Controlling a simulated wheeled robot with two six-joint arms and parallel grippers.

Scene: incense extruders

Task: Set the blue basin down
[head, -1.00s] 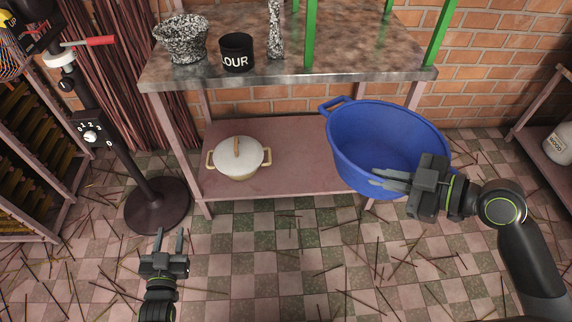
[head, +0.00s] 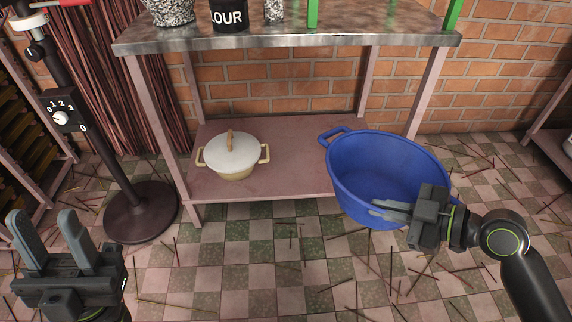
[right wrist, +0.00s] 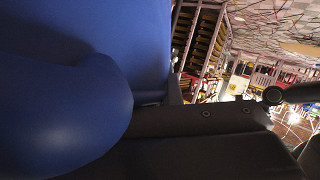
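The blue basin (head: 365,180) is at the right of the head view, upright or slightly tilted, in front of the right end of the shelf unit. My right gripper (head: 392,208) is at its near right rim, with its fingers at the basin wall, and looks shut on it. In the right wrist view the blue basin (right wrist: 100,40) fills the left side, close against the gripper. Whether its base touches the floor is hard to tell. My left gripper (head: 68,242) is open and empty at the lower left, apart from everything.
A white lidded pot (head: 232,155) stands on the lower shelf (head: 290,165). A black flour tin (head: 229,14) is on the upper table. A black stand (head: 140,212) with a round base is at the left. Thin sticks litter the tiled floor (head: 270,270), which is otherwise clear in front.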

